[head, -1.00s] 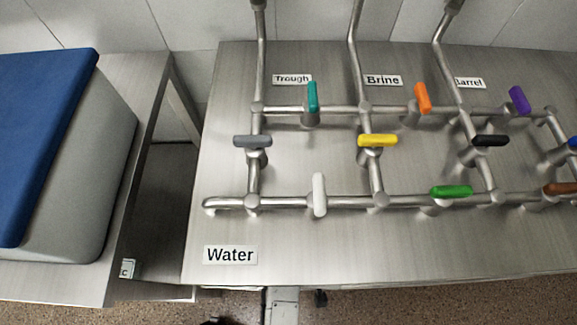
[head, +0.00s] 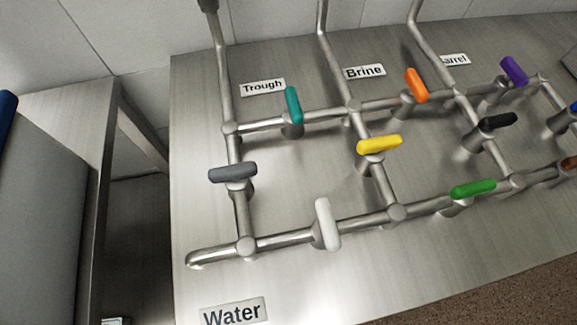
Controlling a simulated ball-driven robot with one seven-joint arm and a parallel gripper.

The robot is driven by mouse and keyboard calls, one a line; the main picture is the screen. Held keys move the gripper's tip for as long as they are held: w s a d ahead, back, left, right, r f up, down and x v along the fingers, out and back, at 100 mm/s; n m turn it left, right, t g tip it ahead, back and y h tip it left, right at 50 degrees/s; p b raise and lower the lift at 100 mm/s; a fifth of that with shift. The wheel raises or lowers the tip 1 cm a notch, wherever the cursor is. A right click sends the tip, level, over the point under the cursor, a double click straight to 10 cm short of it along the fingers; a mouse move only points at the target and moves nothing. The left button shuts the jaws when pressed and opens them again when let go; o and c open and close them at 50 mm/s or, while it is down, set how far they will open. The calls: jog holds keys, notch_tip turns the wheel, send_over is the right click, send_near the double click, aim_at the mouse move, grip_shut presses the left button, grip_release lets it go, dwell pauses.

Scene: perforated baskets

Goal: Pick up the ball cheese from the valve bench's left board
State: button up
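No ball cheese shows in the head view. The valve bench (head: 300,285) is a steel surface carrying a grid of metal pipes with coloured valve handles. No left board can be made out on the part of the bench in view. My gripper is not in view.
Labels read Water (head: 233,313), Trough (head: 263,87) and Brine (head: 365,72). Handles include grey (head: 232,173), white (head: 327,223), teal (head: 293,104) and yellow (head: 379,144). A separate steel table (head: 62,115) stands left, across a dark gap. Brown floor (head: 520,298) shows at lower right.

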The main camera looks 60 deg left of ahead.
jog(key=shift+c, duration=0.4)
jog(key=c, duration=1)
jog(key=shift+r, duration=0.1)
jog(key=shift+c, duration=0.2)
